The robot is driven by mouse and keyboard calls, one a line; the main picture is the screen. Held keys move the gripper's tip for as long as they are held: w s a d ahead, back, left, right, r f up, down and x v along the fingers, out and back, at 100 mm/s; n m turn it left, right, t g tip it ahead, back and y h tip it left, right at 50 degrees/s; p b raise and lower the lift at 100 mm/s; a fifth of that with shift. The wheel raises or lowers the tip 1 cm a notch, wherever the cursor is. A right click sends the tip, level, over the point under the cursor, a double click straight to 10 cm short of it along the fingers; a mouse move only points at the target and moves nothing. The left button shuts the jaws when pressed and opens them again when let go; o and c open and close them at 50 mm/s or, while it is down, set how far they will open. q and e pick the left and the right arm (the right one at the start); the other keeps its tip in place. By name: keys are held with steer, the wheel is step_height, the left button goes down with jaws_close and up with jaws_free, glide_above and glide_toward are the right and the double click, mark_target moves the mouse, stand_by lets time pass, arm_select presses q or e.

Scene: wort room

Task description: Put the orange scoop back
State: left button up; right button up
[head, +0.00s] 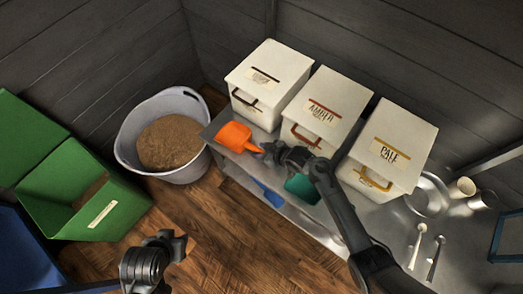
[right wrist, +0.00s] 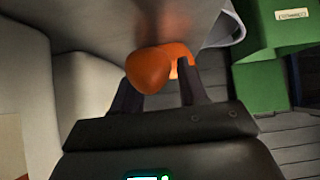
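The orange scoop (head: 235,136) lies on the left end of the metal counter, in front of the leftmost white bin. My right gripper (head: 268,150) is at its handle end, low over the counter. In the right wrist view the scoop's rounded orange part (right wrist: 150,68) shows at the fingertips. The right fingers (right wrist: 157,85) stand apart, with a gap between them; firm contact on the scoop cannot be seen. My left gripper (head: 176,242) is over the wooden floor at the lower left, empty, with its fingers apart.
Three lidded bins (head: 268,75) line the counter back, two labelled Amber (head: 322,112) and Pale (head: 390,152). A teal scoop (head: 303,188) and a blue scoop (head: 268,194) are by the counter's front edge. A grain tub (head: 128,150) and green bin (head: 100,212) stand left.

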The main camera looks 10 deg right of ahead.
steer(key=shift+o, duration=1.4)
